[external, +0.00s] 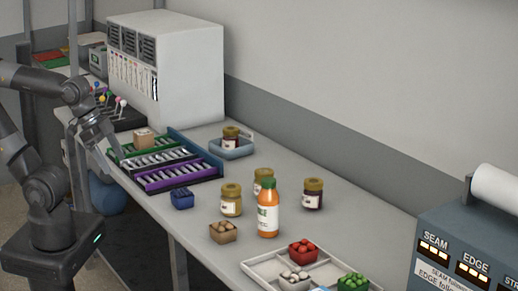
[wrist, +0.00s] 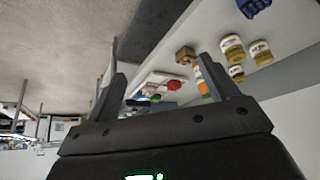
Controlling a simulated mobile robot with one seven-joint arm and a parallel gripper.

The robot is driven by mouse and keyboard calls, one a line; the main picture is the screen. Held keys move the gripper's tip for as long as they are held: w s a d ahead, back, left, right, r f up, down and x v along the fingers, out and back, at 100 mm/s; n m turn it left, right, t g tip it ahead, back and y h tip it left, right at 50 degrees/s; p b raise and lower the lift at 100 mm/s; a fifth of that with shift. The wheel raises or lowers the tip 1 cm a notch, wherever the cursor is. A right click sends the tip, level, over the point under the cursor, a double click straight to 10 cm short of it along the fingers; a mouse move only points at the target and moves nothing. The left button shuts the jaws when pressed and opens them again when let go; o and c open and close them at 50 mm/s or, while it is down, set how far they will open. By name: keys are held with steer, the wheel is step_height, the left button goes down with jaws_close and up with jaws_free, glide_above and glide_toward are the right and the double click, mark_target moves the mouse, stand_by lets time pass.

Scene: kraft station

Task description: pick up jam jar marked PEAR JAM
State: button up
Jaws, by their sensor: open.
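Four jars with gold-brown lids show in the external view. A pale yellow jar (external: 231,201) stands left of the orange bottle, and a second yellowish jar (external: 262,182) stands behind the bottle, partly hidden. A dark jar (external: 313,195) stands to the right. Another dark jar (external: 231,138) stands in a blue-grey tray (external: 236,151). Their labels are too small to read, so I cannot tell which is marked PEAR JAM. My gripper (wrist: 160,70) is open and empty, away from the jars, near the left table edge. The wrist view shows several jars (wrist: 232,48) at upper right, tilted by the camera angle.
An orange bottle (external: 268,215) stands close among the jars. A brown basket (external: 223,232), blue basket (external: 182,199) and white divided tray (external: 258,265) are nearby. Rack trays (external: 185,178) with a brown box (external: 143,138) lie beside my arm. A grey-blue machine (external: 450,250) stands at right.

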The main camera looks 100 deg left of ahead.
steer(key=shift+o, duration=0.4)
steer(key=n+g+y, duration=0.2)
steer(key=n+y, duration=0.1)
steer(key=n, duration=0.6)
glide_above(258, 172)
steer(key=s+d, duration=0.1)
steer(key=f, duration=1)
steer(key=shift+s+d, duration=0.15)
steer(key=shift+s, duration=0.05)
steer(key=x, duration=0.4)
steer(key=shift+f, duration=0.35)
steer(key=shift+x, duration=2.8)
steer(key=shift+w+d, duration=0.1)
